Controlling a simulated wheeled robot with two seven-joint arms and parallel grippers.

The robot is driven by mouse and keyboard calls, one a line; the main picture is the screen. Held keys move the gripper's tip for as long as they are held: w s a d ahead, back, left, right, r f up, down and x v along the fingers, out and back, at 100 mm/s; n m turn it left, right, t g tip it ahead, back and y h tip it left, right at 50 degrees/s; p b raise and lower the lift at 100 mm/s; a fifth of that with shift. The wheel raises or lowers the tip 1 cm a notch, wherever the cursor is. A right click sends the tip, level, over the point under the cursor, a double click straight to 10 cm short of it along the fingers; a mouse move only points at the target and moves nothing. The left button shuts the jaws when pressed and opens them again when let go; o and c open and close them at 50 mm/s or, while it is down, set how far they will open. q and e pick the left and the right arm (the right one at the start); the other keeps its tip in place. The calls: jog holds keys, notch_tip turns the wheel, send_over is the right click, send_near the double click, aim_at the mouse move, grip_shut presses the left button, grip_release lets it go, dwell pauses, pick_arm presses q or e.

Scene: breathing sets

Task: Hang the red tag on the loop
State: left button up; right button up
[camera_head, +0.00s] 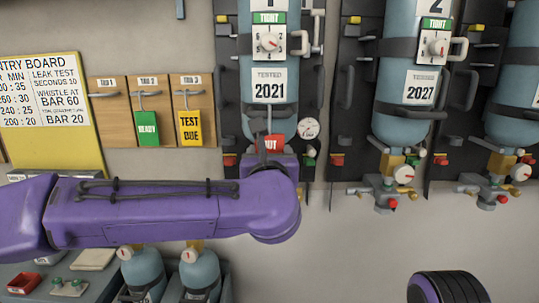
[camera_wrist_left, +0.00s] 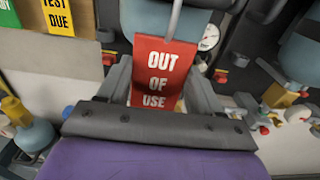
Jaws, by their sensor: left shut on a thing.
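The red tag (camera_head: 271,143) is in front of the lower part of the blue cylinder marked 2021 (camera_head: 270,75). In the left wrist view the red tag (camera_wrist_left: 166,62) hangs upright and reads OUT OF USE. My left gripper (camera_head: 268,160) is shut on its lower part; its fingers (camera_wrist_left: 160,92) flank the tag. A thin grey rod (camera_wrist_left: 176,15) rises from the tag's top edge. I cannot tell whether it is the loop or whether the tag hangs on it.
On the wall to the left, a green READY tag (camera_head: 147,130) and a yellow TEST DUE tag (camera_head: 190,128) hang on hooks; the TAG 1 hook (camera_head: 103,94) is bare. A gauge (camera_head: 309,128) and valves are close right of the tag. Another cylinder (camera_head: 407,75) stands further right.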

pick_arm(q)
jog(key=o, duration=1.1)
